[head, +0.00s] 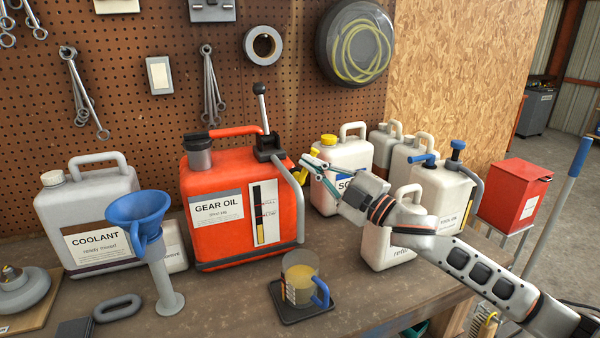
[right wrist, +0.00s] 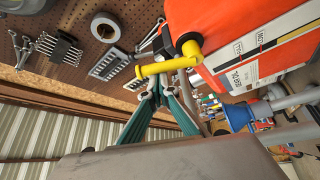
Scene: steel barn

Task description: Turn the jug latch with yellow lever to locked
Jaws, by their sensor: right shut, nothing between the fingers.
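The red gear oil jug (head: 225,165) stands on the bench. Its yellow lever (head: 311,155) sticks out from the jug's right side, partly behind my gripper. In the right wrist view the yellow lever (right wrist: 165,67) runs out from a black-centred pivot on the red jug (right wrist: 235,30). My right gripper (head: 307,162) is shut and empty, with its teal fingers close to the lever. In the right wrist view the fingertips (right wrist: 157,82) are right by the lever's outer part; I cannot tell whether they touch. My left gripper is not in view.
A white jug with a yellow cap (head: 344,160) stands close behind my right gripper. Other pale jugs (head: 440,185) stand around my right forearm. A cup of amber liquid (head: 300,282) sits on a dark coaster in front. A coolant jug (head: 85,215) and blue funnel (head: 138,207) stand left.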

